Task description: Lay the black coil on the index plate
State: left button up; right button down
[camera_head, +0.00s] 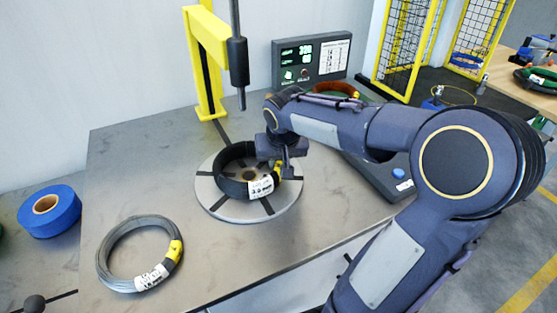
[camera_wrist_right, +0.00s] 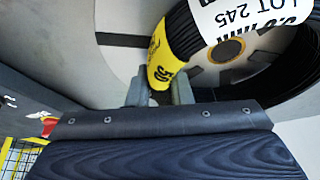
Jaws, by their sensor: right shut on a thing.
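The black coil (camera_head: 235,182) is at the index plate (camera_head: 226,210), roughly over its middle, with a white label and a yellow tag on its right side. I cannot tell whether its whole underside touches the plate. My right gripper (camera_head: 284,172) is shut on the coil at its yellow-tagged part. In the right wrist view the fingers (camera_wrist_right: 160,92) close at the yellow tag (camera_wrist_right: 160,58), and the plate's hub (camera_wrist_right: 229,48) shows through the coil's ring. My left gripper is not in view.
A grey wire coil (camera_head: 119,250) lies at the front left of the table, and a blue tape roll (camera_head: 50,211) sits further left. A yellow post (camera_head: 207,60) and a dark vertical rod (camera_head: 237,62) stand behind and above the plate. A display box (camera_head: 310,62) stands at the back.

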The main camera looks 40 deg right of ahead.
jog(key=c, duration=1.3)
grip_release()
jog(key=shift+r, duration=0.3)
jog(key=p+v, duration=0.2)
jog(key=v, duration=0.9)
jog(key=shift+s+r, duration=0.15)
jog(key=shift+r, duration=0.1)
jog(key=shift+a, duration=0.2)
